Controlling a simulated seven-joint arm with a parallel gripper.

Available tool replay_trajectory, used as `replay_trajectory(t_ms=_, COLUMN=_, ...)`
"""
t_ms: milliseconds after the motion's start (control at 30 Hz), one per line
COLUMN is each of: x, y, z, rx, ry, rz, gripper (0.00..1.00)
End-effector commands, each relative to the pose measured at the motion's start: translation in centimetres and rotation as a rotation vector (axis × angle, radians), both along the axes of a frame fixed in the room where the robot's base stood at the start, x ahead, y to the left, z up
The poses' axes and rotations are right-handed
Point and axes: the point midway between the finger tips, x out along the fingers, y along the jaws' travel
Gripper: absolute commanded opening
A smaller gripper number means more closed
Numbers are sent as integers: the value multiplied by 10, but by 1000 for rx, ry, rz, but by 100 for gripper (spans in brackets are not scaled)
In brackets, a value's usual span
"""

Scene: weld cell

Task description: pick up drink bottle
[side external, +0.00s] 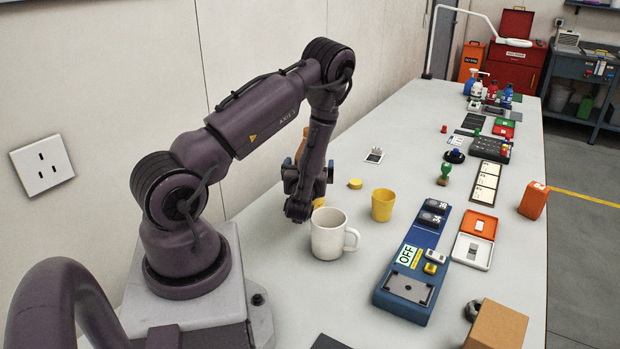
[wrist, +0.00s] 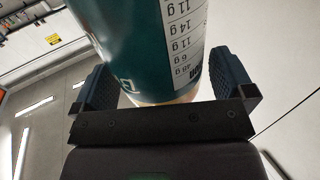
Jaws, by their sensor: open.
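The drink bottle (wrist: 150,40) fills the upper middle of the wrist view. It has a teal label with a white printed panel of gram figures and a tan end near my palm. My gripper (wrist: 160,68) is open, with one dark ridged finger on each side of the bottle. Whether either finger touches it cannot be told. In the side view my gripper (side external: 302,198) is low over the table behind the white mug. A tan and yellow shape shows partly behind it, mostly hidden by my arm; it may be the bottle.
A white mug (side external: 328,234) stands just in front of my gripper, with a yellow cup (side external: 383,205) to its right. A yellow disc (side external: 355,184) lies behind them. A blue fixture (side external: 415,266) and an orange container (side external: 534,200) are farther right. The wall is at left.

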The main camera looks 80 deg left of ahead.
Motion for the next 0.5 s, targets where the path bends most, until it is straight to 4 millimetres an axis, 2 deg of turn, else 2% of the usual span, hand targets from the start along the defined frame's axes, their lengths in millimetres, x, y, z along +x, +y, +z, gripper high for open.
replay_trajectory(t_ms=133, x=5, y=13, z=1, rx=2, ry=-2, rz=1, gripper=100)
replay_trajectory(t_ms=367, x=6, y=14, z=1, rx=2, ry=-1, rz=-1, gripper=100)
replay_trajectory(t_ms=500, x=6, y=14, z=1, rx=1, ry=0, rz=-1, gripper=70)
